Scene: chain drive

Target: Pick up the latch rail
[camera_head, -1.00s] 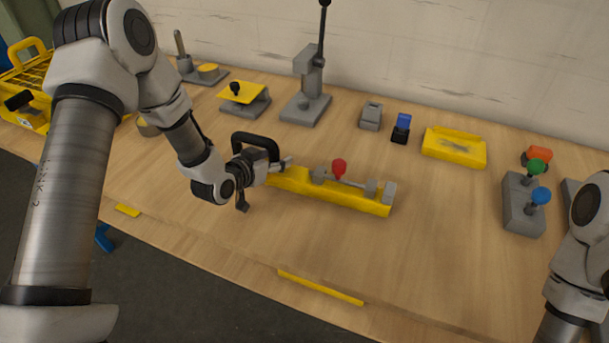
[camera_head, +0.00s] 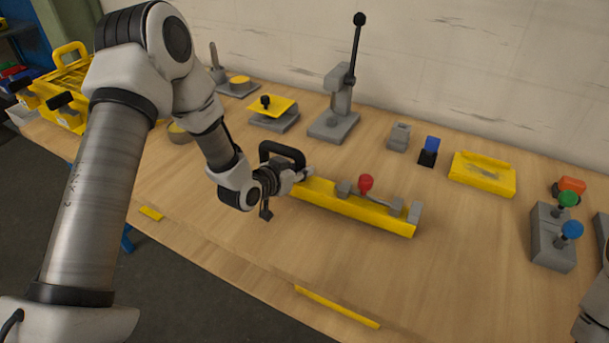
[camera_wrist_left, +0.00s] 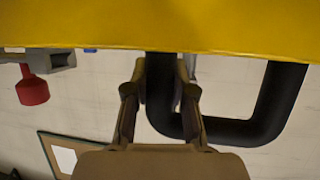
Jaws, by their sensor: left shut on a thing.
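The latch rail (camera_head: 350,207) is a long yellow bar with grey latch parts and a red knob (camera_head: 366,182) on top and a black loop handle (camera_head: 283,149) at its left end. It lies along the middle of the table; I cannot tell whether it touches the wood. My left gripper (camera_head: 300,176) is at the rail's left end, shut on the black handle. In the left wrist view the fingers (camera_wrist_left: 160,92) close around one leg of the handle (camera_wrist_left: 255,130), beside the yellow bar (camera_wrist_left: 160,25). My right gripper is out of view.
Behind the rail stand a lever press (camera_head: 335,122), a yellow-topped fixture (camera_head: 273,110), a blue-topped block (camera_head: 430,150) and a yellow tray (camera_head: 483,174). A grey block with green and blue knobs (camera_head: 553,237) is at right. The table (camera_head: 330,260) is clear in front of the rail.

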